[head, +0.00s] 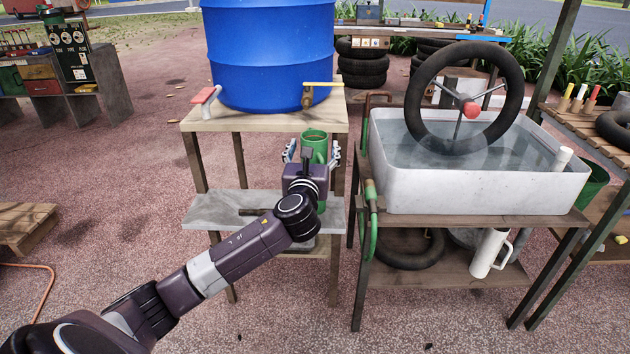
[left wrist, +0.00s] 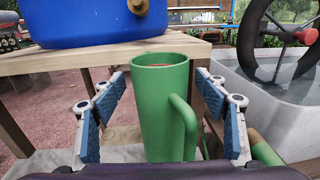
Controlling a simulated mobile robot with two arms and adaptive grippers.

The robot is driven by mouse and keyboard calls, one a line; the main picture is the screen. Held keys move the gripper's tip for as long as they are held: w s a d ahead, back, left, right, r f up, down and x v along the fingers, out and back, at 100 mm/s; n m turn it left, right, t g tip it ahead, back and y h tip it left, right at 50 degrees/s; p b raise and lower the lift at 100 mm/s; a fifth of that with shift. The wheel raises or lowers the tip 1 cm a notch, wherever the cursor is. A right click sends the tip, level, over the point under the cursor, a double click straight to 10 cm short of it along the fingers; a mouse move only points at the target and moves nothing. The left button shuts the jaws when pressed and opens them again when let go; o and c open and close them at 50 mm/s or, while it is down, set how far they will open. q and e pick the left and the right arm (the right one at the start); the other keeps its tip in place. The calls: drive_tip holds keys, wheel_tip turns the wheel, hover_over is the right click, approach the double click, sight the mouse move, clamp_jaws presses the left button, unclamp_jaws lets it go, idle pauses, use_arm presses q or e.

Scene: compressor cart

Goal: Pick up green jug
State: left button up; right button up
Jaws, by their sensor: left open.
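The green jug (head: 314,143) stands upright on the lower grey shelf (head: 210,213) of the wooden stand, mostly hidden behind my left gripper in the head view. In the left wrist view the jug (left wrist: 160,110) is between the two blue-padded fingers, its handle toward the right finger. My left gripper (head: 312,155) is open, with a finger on each side of the jug; gaps show on both sides in the left wrist view (left wrist: 166,118). My right gripper is not in view.
A blue barrel (head: 268,50) with a brass tap (head: 309,95) stands on the wooden tabletop (head: 240,122) above. To the right, a white water tub (head: 470,190) holds a wheel (head: 415,95). Open ground lies left.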

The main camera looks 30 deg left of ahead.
use_arm(q)
drive_tip(key=shift+w+a, duration=0.2)
drive_tip(key=shift+w, duration=0.25)
drive_tip(key=c, duration=1.6)
drive_tip(key=shift+r, duration=0.1)
drive_tip(key=shift+c, duration=0.2)
